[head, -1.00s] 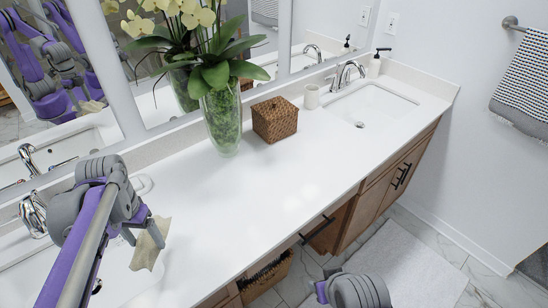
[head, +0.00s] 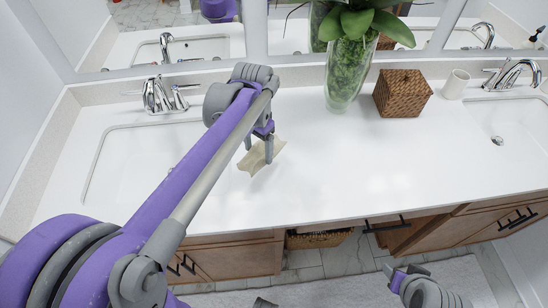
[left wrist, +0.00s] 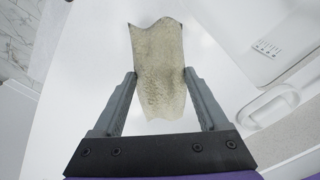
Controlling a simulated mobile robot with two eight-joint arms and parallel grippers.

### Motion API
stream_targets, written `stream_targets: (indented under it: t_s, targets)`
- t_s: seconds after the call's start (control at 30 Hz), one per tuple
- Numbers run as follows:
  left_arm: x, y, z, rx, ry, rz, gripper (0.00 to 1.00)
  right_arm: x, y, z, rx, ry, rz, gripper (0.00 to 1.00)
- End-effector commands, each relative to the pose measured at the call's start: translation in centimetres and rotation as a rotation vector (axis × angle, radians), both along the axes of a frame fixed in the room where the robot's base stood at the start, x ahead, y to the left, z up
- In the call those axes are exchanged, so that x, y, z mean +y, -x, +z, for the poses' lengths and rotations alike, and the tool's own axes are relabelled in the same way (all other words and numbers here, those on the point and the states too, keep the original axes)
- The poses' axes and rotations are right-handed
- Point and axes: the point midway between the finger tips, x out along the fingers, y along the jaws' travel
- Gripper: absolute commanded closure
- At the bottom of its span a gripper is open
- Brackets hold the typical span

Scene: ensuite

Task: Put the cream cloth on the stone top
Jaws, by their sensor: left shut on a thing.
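The cream cloth (head: 250,160) is pinched in my left gripper (head: 262,150), over the white stone top (head: 330,165) just right of the left basin. In the left wrist view, the cloth (left wrist: 158,50) spans the gap between the two fingertips (left wrist: 160,74) and sticks out beyond them. Its ends are bent and uneven. I cannot tell whether its lower edge touches the stone top. My right gripper (head: 395,273) is low at the front, below the counter edge, and its fingers are too unclear to judge.
A glass vase (head: 345,75) with a plant, a woven box (head: 402,93) and a white cup (head: 455,84) stand along the back right. A left basin (head: 135,150) with a chrome faucet (head: 160,95) lies to the left. The counter's middle front is clear.

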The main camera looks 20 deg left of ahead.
Motion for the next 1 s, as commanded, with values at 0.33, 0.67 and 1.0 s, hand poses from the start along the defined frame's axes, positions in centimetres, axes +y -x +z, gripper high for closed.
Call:
stream_targets:
  t_s: [0.33, 0.67, 1.0]
  targets:
    - [0.0, 0.0, -4.7, 0.000, 0.000, 0.000, 0.84, 0.0, 0.1, -0.4, 0.003, 0.000, 0.000, 0.50]
    - [0.0, 0.0, -7.9, 0.000, 0.000, 0.000, 0.84, 0.0, 0.2, -0.7, 0.004, 0.000, 0.000, 0.50]
    - [0.0, 0.0, -8.3, 0.000, 0.000, 0.000, 0.20, 0.0, 0.3, -1.0, 0.006, 0.000, 0.000, 0.50]
